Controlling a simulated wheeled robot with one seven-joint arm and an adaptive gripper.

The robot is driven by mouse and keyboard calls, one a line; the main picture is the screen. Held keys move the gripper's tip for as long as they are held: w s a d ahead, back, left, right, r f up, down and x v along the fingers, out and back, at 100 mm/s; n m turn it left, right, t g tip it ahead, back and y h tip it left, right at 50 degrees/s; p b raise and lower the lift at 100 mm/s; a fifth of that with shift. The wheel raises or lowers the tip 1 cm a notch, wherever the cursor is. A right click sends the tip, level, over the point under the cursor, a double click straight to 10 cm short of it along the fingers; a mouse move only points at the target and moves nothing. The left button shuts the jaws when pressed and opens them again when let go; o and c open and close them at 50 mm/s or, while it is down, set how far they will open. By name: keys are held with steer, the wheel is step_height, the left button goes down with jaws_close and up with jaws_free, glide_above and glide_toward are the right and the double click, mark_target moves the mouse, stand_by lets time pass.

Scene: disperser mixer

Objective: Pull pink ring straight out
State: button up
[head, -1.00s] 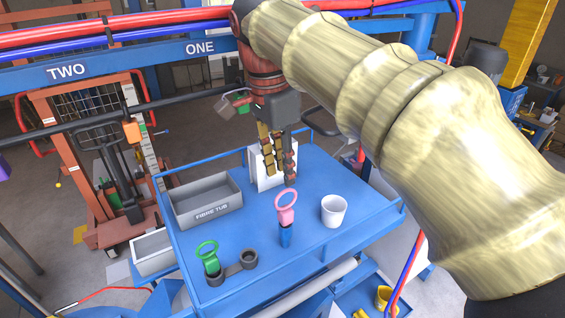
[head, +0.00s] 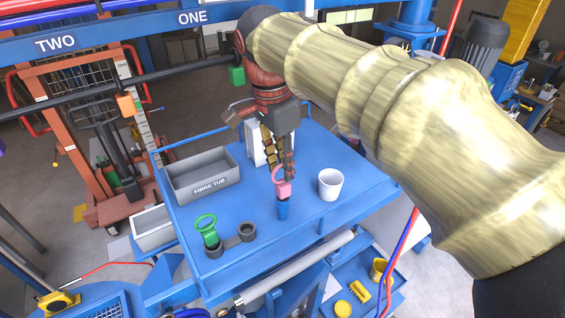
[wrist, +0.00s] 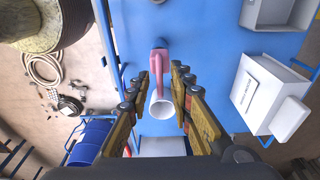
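The pink ring (head: 284,187) stands upright on top of a blue base (head: 282,210) on the blue table. My gripper (head: 279,170) points down at it, and its fingertips overlap the upper part of the ring in the head view. In the wrist view, my gripper (wrist: 161,82) is open, with clear space between its two fingers. The pink ring (wrist: 162,62) shows nearly edge-on in that gap, just beyond the tips. I cannot tell whether a finger touches it.
A white cup (head: 330,184) stands right of the ring; it also shows between the fingers in the wrist view (wrist: 180,113). A green ring (head: 206,228) and dark holders (head: 247,231) are at front left. The grey fibre tub (head: 207,187) is behind. A white box (wrist: 262,92) stands nearby.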

jaws_close()
steer(key=shift+r, duration=0.2)
stand_by(0.9)
steer(key=shift+r+p, duration=2.6)
steer(key=shift+r, duration=0.25)
steer(key=shift+r+p, duration=1.7)
steer(key=shift+r, duration=0.3)
